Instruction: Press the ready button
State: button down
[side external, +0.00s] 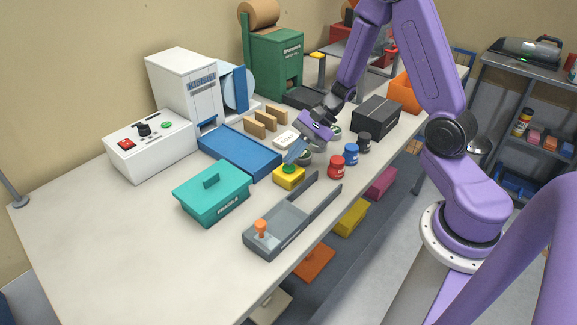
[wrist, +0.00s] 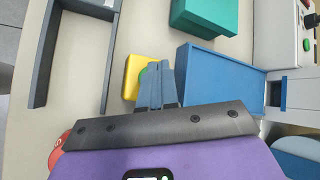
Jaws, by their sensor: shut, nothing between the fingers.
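A small yellow box (side external: 287,182) with a round green button (side external: 289,169) on top stands on the white table, right of the blue tray. In the wrist view the yellow box (wrist: 132,66) and the green button (wrist: 144,74) lie at the fingertips. My gripper (side external: 290,162) points down at the button, fingers closed with nothing between them. The fingertips (wrist: 159,66) hide part of the button in the wrist view. I cannot tell whether they touch it.
A blue tray (side external: 238,154), a teal box (side external: 212,205) and a grey fixture with an orange knob (side external: 280,232) surround the button box. Red (side external: 336,169) and blue (side external: 351,157) jars stand to its right. The table's front left is clear.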

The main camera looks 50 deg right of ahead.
aim_at(293, 166)
jog(key=shift+r, duration=2.95)
jog(key=s+a+r+n+g+h, duration=0.2)
jog(key=s+a+n+g, duration=0.4)
jog(key=s+n, duration=0.5)
jog(key=s+d+r+n+t+h, duration=0.2)
jog(key=s+n+h, duration=0.4)
jog(key=s+n, duration=0.7)
jog(key=shift+s+r+n+t, duration=0.4)
jog(key=shift+n+t, duration=0.2)
jog(key=shift+t, duration=0.1)
jog(key=shift+d, duration=0.1)
